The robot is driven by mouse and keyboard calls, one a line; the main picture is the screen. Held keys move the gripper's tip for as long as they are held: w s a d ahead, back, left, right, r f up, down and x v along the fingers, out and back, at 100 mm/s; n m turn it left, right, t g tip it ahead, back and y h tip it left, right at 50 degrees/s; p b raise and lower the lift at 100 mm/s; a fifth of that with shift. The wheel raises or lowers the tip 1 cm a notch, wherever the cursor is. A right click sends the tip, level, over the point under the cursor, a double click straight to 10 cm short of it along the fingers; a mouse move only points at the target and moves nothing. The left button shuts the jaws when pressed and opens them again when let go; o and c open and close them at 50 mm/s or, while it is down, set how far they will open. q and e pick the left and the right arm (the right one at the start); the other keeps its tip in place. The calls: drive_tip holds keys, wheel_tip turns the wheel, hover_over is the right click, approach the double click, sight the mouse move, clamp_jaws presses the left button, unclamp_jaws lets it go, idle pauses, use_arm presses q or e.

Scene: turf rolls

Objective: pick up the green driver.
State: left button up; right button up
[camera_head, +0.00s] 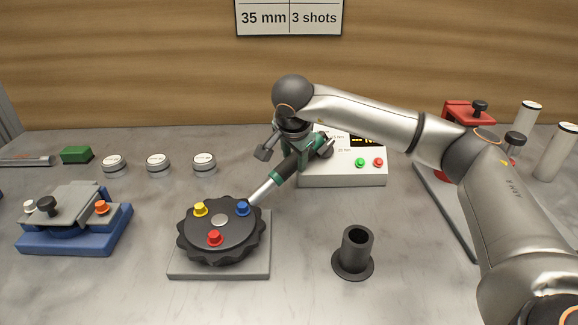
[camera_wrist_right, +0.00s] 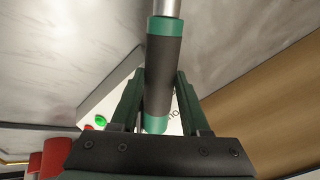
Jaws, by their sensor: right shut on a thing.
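The green driver (camera_head: 286,166) has a dark handle with green bands and a silver shaft. It slants down to the left in the head view, its shaft end close to the blue peg on the round black dial (camera_head: 222,238). I cannot tell whether it touches the dial. My right gripper (camera_head: 293,150) is shut on the driver's handle. In the right wrist view the driver's handle (camera_wrist_right: 163,75) lies between the two fingers of the gripper (camera_wrist_right: 158,98), its shaft pointing away. The shaft tip is out of that view. My left gripper is not in view.
The dial sits on a grey plate (camera_head: 180,268). A hollow black flanged holder (camera_head: 353,262) stands right of it. Behind is a white box (camera_head: 345,178) with green and red buttons. A blue fixture (camera_head: 65,242), three round weights (camera_head: 158,163) and a green block (camera_head: 76,154) lie left.

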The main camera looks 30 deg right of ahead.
clamp_jaws()
drive_tip(key=shift+r, duration=0.1)
